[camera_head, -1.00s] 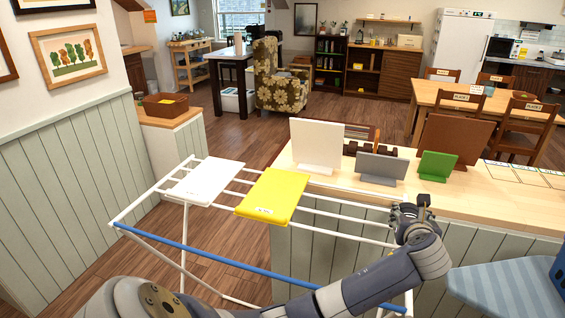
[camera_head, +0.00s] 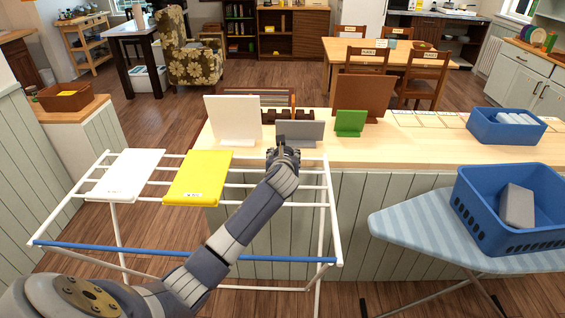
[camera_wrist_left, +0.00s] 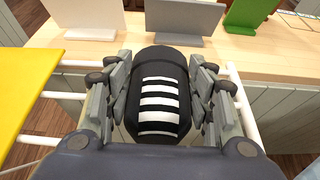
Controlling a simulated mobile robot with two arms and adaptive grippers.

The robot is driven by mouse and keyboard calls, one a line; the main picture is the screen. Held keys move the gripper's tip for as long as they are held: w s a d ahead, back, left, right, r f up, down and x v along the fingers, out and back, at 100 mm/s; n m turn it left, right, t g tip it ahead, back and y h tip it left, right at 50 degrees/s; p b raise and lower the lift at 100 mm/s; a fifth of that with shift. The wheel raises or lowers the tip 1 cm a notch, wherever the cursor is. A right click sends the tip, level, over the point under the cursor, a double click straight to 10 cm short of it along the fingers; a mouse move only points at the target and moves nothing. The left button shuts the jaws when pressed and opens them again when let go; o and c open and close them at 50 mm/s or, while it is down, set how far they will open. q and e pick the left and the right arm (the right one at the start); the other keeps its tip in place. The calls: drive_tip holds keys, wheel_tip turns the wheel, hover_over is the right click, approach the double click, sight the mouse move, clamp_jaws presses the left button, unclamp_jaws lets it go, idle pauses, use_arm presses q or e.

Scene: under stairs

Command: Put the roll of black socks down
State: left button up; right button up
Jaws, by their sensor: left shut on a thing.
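My left gripper (camera_head: 283,155) is shut on the roll of black socks (camera_wrist_left: 160,62). In the left wrist view the roll lies between the two fingers, black with a white striped band facing the camera. In the head view only a small dark part of the roll (camera_head: 281,140) shows above the gripper. The gripper is near the front edge of the wooden counter (camera_head: 350,150), in front of the grey panel (camera_head: 300,132). I cannot tell whether the roll touches the counter. My right gripper is not in view.
White (camera_head: 233,118), green (camera_head: 350,122) and brown (camera_head: 362,95) panels stand on the counter. A drying rack (camera_head: 335,215) holds white (camera_head: 125,172) and yellow (camera_head: 198,175) cloths. Blue baskets stand on the counter (camera_head: 505,133) and ironing board (camera_head: 490,220). Counter right of the green panel is partly clear.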

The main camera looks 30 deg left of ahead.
use_arm(q)
drive_tip(key=shift+a+f, duration=0.2)
wheel_tip(320, 180, down, 2)
drive_tip(key=shift+f+p, duration=0.2)
drive_tip(key=shift+p, duration=0.15)
drive_tip(key=shift+f, duration=0.4)
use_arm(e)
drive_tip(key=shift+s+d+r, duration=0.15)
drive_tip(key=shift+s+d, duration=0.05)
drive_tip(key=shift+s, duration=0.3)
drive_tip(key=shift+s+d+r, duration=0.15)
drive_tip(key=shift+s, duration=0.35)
use_arm(q)
drive_tip(key=o, duration=1.5)
drive_tip(key=shift+f, duration=0.1)
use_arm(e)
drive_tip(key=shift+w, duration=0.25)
